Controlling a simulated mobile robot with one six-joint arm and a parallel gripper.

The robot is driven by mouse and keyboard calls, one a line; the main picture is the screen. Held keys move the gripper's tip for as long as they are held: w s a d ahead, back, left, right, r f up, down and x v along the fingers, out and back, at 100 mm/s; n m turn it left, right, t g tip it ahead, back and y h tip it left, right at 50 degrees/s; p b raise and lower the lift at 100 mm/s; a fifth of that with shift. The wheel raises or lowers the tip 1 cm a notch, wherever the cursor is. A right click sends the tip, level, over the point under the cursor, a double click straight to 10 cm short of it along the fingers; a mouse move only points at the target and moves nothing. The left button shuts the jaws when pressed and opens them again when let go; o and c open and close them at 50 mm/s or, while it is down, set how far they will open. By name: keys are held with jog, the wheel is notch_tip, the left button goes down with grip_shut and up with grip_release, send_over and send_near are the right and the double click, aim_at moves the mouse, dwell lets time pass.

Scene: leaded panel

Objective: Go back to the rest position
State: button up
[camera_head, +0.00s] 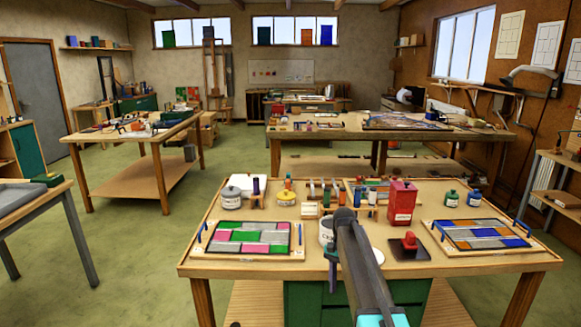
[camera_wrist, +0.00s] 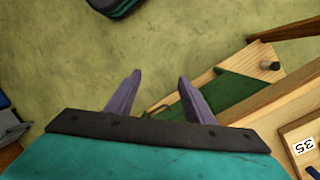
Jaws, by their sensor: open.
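My gripper (camera_wrist: 159,79) shows in the wrist view with its two purple fingers spread apart and nothing between them. Below the fingers I see green floor and the edge of a wooden bench (camera_wrist: 285,105). In the head view my dark arm link rises from the bottom centre, in front of the near workbench (camera_head: 225,268); I cannot make out the fingers there. A pink, green and white panel (camera_head: 248,238) lies in a frame at the bench's left. A blue, orange and grey panel (camera_head: 482,235) lies at its right.
On the near bench stand a red can (camera_head: 401,203), a red block on a black plate (camera_head: 409,242), a white tub (camera_head: 326,232) partly behind my arm, and several jars. Other benches stand at left (camera_head: 150,131) and behind (camera_head: 300,131). Green floor (camera_head: 130,255) is free at left.

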jog(key=s+f+n+g, duration=0.1)
jog(key=s+f+g, duration=0.1)
jog(key=s+f, duration=1)
jog(key=s+f+g, duration=0.1)
jog(key=s+f, duration=0.9)
jog(key=f, duration=0.4)
jog(key=s+f+n, duration=0.4)
jog(key=s+f, duration=0.2)
jog(key=s, duration=0.7)
jog(key=s+f+n+b, duration=0.1)
jog(key=s+f+n, duration=0.3)
jog(key=s, duration=1)
jog(key=shift+s+a+f, duration=0.2)
jog(key=shift+f, duration=0.95)
